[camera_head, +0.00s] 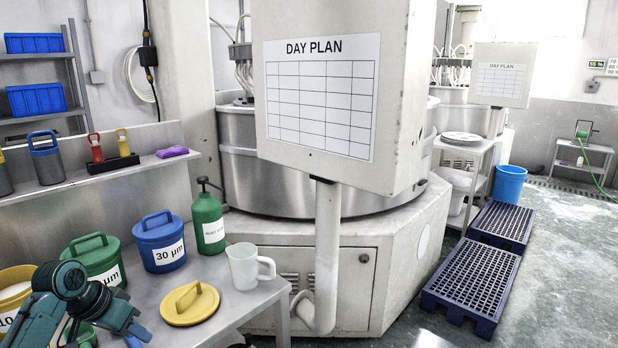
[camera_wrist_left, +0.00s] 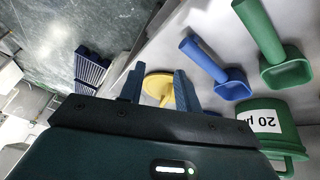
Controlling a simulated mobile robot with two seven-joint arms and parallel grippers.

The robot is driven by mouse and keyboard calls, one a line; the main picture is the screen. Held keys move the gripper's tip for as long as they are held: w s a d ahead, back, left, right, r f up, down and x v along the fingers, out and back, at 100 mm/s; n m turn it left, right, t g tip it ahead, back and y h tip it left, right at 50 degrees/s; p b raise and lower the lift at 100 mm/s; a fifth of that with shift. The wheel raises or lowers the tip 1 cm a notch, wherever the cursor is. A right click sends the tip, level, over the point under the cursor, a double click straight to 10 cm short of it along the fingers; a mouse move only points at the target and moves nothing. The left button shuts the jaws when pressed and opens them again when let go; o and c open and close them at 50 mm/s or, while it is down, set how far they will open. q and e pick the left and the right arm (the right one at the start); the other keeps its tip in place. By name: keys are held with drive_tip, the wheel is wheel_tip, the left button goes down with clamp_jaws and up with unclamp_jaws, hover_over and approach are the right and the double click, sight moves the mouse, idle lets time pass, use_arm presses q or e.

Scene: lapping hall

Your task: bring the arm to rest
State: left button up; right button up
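My left arm comes in at the lower left of the head view, low over the metal table (camera_head: 225,272). My left gripper (camera_head: 136,330) is near the table's front edge, left of the yellow lid (camera_head: 200,308). In the left wrist view my left gripper (camera_wrist_left: 160,84) has its two fingers apart, with nothing held between them. The yellow lid (camera_wrist_left: 157,87) shows beyond that gap. My right gripper is in neither view.
A yellow tub (camera_head: 14,283), green tub (camera_head: 97,258), blue tub (camera_head: 160,241), green bottle (camera_head: 208,222) and clear jug (camera_head: 243,268) stand on the table. A blue scoop (camera_wrist_left: 226,78) and green scoop (camera_wrist_left: 275,58) show in the wrist view. Blue pallets (camera_head: 472,280) lie on the floor.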

use_arm(q)
drive_tip(key=s+d+f+t+p, duration=0.1)
drive_tip(key=s+d+f, duration=0.35)
drive_tip(key=f, duration=0.25)
drive_tip(key=s+d+f+t, duration=0.1)
drive_tip(key=s+d+f, duration=0.3)
drive_tip(key=d+f, duration=0.3)
drive_tip(key=s+d+t+p, duration=0.1)
drive_tip(key=s+d+t, duration=0.3)
drive_tip(key=s+d, duration=0.6)
drive_tip(key=s, duration=0.3)
drive_tip(key=shift+s+d+r+h, duration=0.3)
drive_tip(key=shift+s+d, duration=0.05)
drive_tip(key=shift+d, duration=0.05)
drive_tip(key=shift+t, duration=0.3)
